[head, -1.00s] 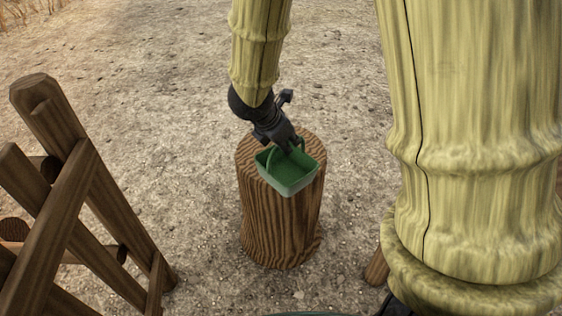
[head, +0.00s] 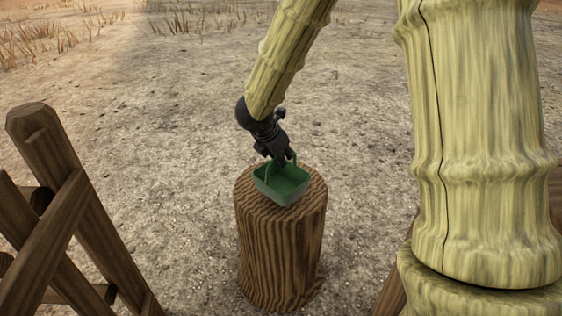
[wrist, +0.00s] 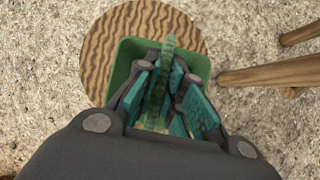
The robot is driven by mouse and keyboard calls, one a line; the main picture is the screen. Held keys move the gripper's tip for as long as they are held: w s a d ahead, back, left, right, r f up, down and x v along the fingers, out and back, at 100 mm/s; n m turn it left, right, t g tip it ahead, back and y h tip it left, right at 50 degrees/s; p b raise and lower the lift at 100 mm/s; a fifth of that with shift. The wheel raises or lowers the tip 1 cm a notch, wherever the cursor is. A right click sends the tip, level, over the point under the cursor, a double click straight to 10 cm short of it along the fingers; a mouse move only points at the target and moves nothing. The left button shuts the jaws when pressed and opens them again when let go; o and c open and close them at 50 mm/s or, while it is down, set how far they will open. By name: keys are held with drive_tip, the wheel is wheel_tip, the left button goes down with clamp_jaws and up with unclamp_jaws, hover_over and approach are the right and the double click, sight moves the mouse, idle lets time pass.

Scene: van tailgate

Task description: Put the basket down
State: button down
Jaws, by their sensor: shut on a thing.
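The green basket (head: 283,186) is a small open box with an arched handle. In the head view it is upright at the top of a wooden stump (head: 282,250); I cannot tell whether its base touches the wood. My gripper (head: 283,160) is above the basket and shut on its handle. In the wrist view the gripper's teal-padded fingers (wrist: 165,95) stand on both sides of the handle, with the basket's rim (wrist: 127,55) behind them. The stump's striped top (wrist: 150,20) shows around the basket's far and left sides. The basket looks empty where I can see inside.
A wooden trestle-like frame (head: 70,200) stands at the left. Another wooden leg (head: 393,285) shows right of the stump, and wooden bars (wrist: 275,73) show at the right in the wrist view. Bare gravel ground (head: 170,130) lies around the stump.

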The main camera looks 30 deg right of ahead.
drive_tip(key=w+f, duration=0.1)
drive_tip(key=w+d+f+b, duration=0.1)
drive_tip(key=w+f+b, duration=0.1)
drive_tip(key=f, duration=0.1)
drive_tip(key=shift+d, duration=0.3)
drive_tip(key=shift+r, duration=0.1)
drive_tip(key=c, duration=1.5)
unclamp_jaws()
